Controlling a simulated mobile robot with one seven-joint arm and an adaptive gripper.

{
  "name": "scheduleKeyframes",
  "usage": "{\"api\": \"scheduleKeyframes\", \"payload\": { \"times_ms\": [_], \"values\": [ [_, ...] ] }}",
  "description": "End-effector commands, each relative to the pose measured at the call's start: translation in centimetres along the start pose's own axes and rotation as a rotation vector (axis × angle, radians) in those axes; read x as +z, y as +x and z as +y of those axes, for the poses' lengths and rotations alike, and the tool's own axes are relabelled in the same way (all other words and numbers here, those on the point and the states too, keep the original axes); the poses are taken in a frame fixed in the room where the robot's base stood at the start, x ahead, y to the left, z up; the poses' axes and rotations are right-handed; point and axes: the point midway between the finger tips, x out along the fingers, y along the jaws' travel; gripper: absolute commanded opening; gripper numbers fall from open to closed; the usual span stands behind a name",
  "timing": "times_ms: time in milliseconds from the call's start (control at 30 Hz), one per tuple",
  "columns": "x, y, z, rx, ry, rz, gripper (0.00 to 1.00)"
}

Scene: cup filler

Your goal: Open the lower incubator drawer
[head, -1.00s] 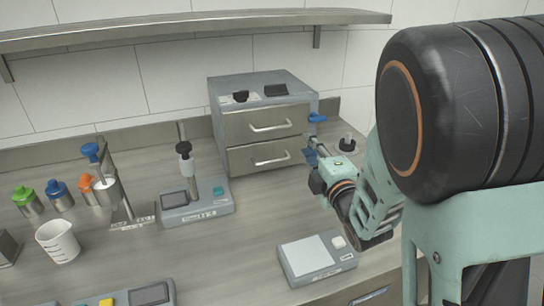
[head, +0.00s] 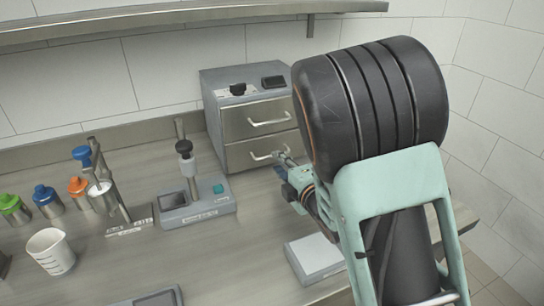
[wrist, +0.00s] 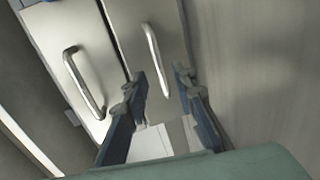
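The incubator (head: 211,100) is a grey box with two metal-fronted drawers, one above the other, both closed. The lower drawer (head: 238,156) has a silver bar handle (wrist: 155,62). The upper drawer (head: 236,121) has a similar handle (wrist: 82,84), left of the lower one in the tilted wrist view. My gripper (wrist: 162,76) is open, its blue fingers pointing at the lower handle, which appears between and just beyond the fingertips. I cannot tell whether they touch it. In the head view my gripper (head: 283,165) is at the right part of the lower drawer, and my arm hides the incubator's right side.
A stand device with a screen (head: 196,207) is left of the incubator. A flat scale (head: 315,256) lies in front, near my arm. A white beaker (head: 50,252) and several capped bottles (head: 48,203) are at the left. The counter before the drawers is mostly clear.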

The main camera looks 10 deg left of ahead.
Motion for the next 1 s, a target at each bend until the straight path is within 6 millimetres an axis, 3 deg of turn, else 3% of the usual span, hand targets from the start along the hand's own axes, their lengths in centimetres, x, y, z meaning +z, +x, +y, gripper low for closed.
{"api": "scheduleKeyframes", "payload": {
  "times_ms": [100,300,733,1000],
  "values": [
    [-0.1,2.2,0.0,0.0,-0.003,0.002,0.25],
    [0.0,4.7,0.0,0.0,-0.002,0.001,0.25],
    [0.0,5.7,0.0,0.0,0.0,0.0,0.25],
    [0.0,5.6,0.0,0.001,0.0,0.0,0.0]
  ]
}}
